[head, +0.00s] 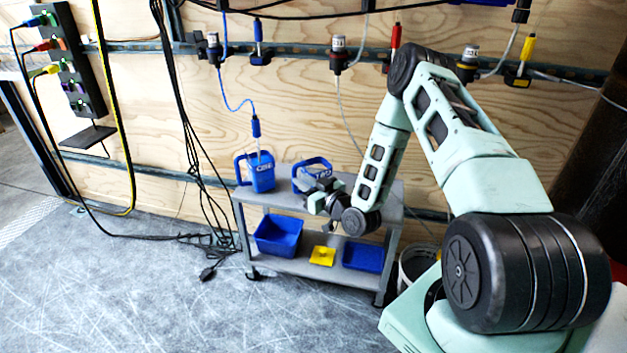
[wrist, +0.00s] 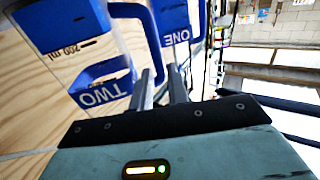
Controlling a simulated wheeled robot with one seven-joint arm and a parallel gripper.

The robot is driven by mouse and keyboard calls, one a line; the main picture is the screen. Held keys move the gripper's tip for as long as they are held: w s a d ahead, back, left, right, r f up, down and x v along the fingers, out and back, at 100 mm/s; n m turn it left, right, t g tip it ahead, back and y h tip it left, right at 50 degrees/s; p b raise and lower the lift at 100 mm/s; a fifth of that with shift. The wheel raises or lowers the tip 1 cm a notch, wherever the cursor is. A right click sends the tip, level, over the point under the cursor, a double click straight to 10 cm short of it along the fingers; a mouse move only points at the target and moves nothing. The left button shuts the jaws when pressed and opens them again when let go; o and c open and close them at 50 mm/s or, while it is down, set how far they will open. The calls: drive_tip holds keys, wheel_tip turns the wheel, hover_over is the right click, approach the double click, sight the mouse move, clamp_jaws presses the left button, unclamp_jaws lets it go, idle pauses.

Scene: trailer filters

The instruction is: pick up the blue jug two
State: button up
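Blue jug two (head: 312,164) stands on the top shelf of the grey cart, partly hidden by my gripper. In the wrist view, jug two (wrist: 100,82) appears upside down with its TWO label and a clear 200 ml body. My gripper (wrist: 162,72) is open, with a gap between its fingers. The end of the jug's blue handle appears between or just beyond the fingertips; contact cannot be told. In the head view, my gripper (head: 318,187) is close beside the jug. Blue jug one (head: 261,174) stands to its left, and also shows in the wrist view (wrist: 181,22).
The grey cart (head: 283,191) stands against a plywood wall. Its lower shelf holds a blue bin (head: 278,234), a yellow piece (head: 322,256) and a blue tray (head: 362,256). Hoses and cables hang above. A blue hose connector (head: 256,128) hangs over jug one.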

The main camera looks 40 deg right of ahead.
sight(295, 174)
drive_tip(key=shift+w+a+b, duration=0.1)
drive_tip(key=shift+w+b, duration=0.55)
drive_tip(key=shift+w, duration=1.75)
clamp_jaws()
drive_tip(key=shift+r, duration=0.15)
